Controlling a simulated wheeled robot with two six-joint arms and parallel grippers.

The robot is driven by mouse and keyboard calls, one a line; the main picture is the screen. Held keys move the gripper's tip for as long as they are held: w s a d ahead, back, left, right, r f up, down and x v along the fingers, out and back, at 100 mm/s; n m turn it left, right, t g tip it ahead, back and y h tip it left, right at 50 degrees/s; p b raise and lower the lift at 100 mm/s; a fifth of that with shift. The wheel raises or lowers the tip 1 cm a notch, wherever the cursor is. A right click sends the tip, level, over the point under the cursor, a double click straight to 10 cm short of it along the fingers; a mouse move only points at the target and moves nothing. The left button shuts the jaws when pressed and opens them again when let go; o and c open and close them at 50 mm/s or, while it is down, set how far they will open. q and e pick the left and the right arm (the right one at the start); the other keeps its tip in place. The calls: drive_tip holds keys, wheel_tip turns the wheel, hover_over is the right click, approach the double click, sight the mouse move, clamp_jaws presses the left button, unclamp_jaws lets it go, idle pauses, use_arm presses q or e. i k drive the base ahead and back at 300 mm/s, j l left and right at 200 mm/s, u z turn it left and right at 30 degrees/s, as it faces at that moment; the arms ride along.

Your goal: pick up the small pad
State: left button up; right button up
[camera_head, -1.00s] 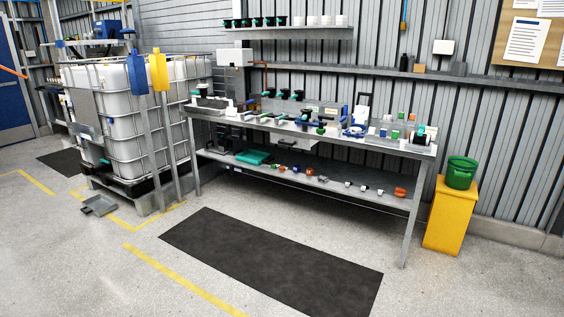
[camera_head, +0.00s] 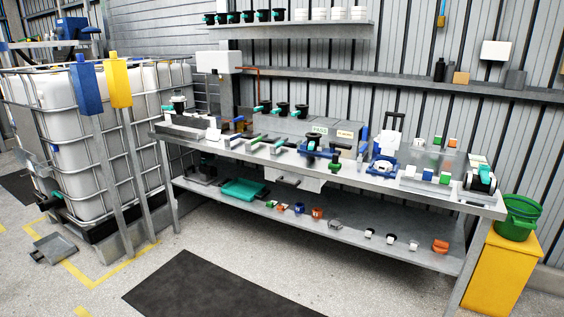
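I cannot make out for sure which thing is the small pad. The workbench (camera_head: 340,183) stands ahead with many small parts on its top. Small white, green and blue blocks (camera_head: 427,174) sit near its right end, too small to tell as pads. A flat teal item (camera_head: 244,190) lies on the lower shelf (camera_head: 330,228), to the left. Several small white-and-dark pieces (camera_head: 390,239) and an orange one (camera_head: 440,246) lie on that shelf, to the right. Neither of my grippers shows in the view.
A caged white tank (camera_head: 75,150) stands left, with blue (camera_head: 86,88) and yellow (camera_head: 118,83) blocks on posts before it. A grey tray (camera_head: 54,249) lies on the floor. A green bucket (camera_head: 517,218) sits on a yellow stand (camera_head: 498,275) at right. Open floor and a dark mat (camera_head: 200,285) lie ahead.

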sight(335, 163)
drive_tip(key=i, duration=1.95)
